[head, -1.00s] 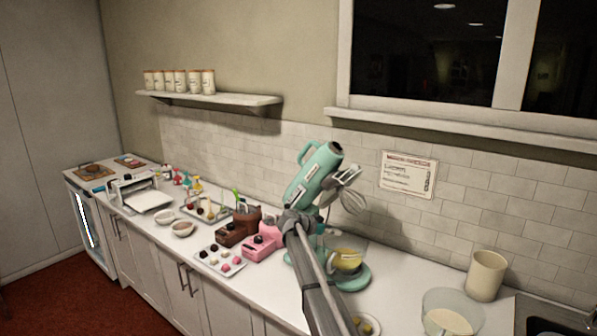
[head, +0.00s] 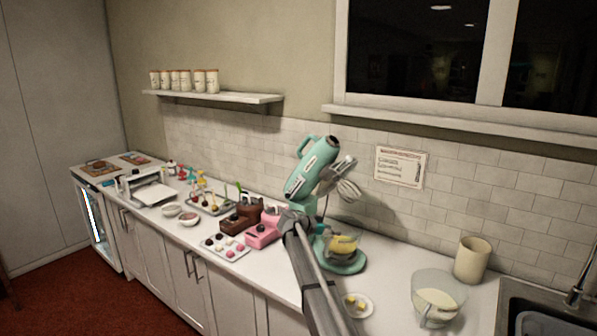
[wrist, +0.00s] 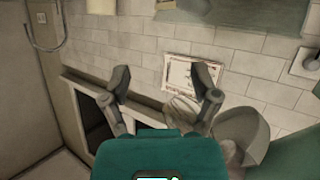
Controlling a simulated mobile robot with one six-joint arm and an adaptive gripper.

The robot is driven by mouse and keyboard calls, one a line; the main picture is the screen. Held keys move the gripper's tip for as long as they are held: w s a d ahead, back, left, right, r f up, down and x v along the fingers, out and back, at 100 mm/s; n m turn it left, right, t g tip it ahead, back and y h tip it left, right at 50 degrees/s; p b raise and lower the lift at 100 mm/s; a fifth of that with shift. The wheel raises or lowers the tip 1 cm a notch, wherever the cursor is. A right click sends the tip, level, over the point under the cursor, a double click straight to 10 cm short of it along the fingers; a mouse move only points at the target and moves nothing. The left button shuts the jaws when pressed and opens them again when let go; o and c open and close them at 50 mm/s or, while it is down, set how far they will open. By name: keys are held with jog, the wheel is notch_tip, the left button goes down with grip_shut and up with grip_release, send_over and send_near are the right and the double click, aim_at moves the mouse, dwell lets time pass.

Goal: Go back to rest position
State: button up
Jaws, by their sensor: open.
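My gripper (wrist: 163,84) shows in the wrist view with its two dark fingers apart and nothing between them. In the head view my arm rises from the bottom over the counter's front edge; its gripper cannot be made out clearly there.
The white counter (head: 395,290) runs along the tiled wall. A glass bowl (head: 438,297), a cream canister (head: 472,260) and a small plate (head: 358,306) stand right of the mixer. A sink (head: 550,310) is far right.

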jog(key=s+d+f+n+g+y, duration=0.2)
jog(key=s+d+f+n+y, duration=0.15)
jog(key=s, duration=0.85)
jog(key=s+d+f+n+g+y, duration=0.1)
jog(key=s+d+f+n+y, duration=0.2)
jog(key=s, duration=0.8)
jog(key=s+a+f+n+g+y, duration=0.1)
jog(key=s+f+n+y, duration=0.1)
jog(key=s, duration=0.9)
jog(key=s+a+f+n+g+y, duration=0.1)
jog(key=s+f+n+y, duration=0.2)
jog(key=s, duration=0.9)
jog(key=shift+s+a+y, duration=0.2)
jog(key=shift+s+y, duration=0.05)
jog(key=shift+y, duration=0.3)
jog(key=shift+n, duration=0.25)
jog(key=shift+c, duration=0.2)
